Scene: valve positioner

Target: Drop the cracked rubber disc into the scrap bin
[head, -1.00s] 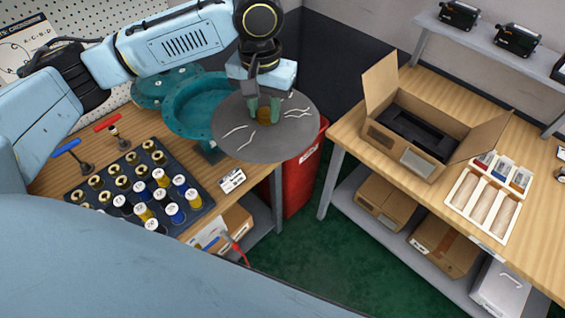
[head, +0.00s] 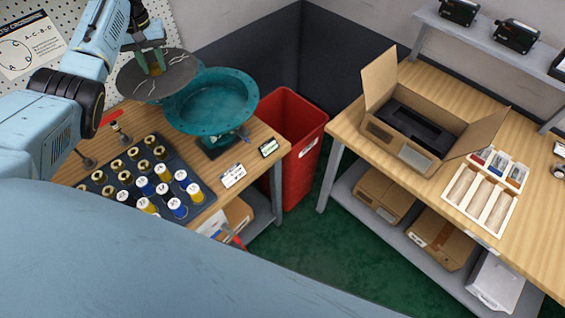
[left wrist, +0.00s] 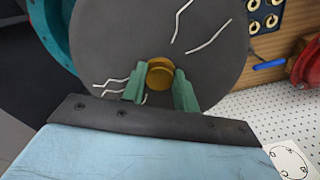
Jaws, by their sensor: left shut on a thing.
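The cracked rubber disc (head: 178,76) is dark grey with pale jagged crack lines and a brass knob at its centre. My left gripper (head: 155,68) is shut on that knob and holds the disc up at the upper left, in front of the pegboard. In the left wrist view the disc (left wrist: 120,35) fills much of the picture, and the green fingers of the gripper (left wrist: 159,88) sit on both sides of the knob. The red scrap bin (head: 303,150) stands on the floor between the two tables, open at the top, well to the right of the disc. My right gripper is out of view.
An open carton (head: 435,165) and a compartment tray (head: 510,205) are on the right table.

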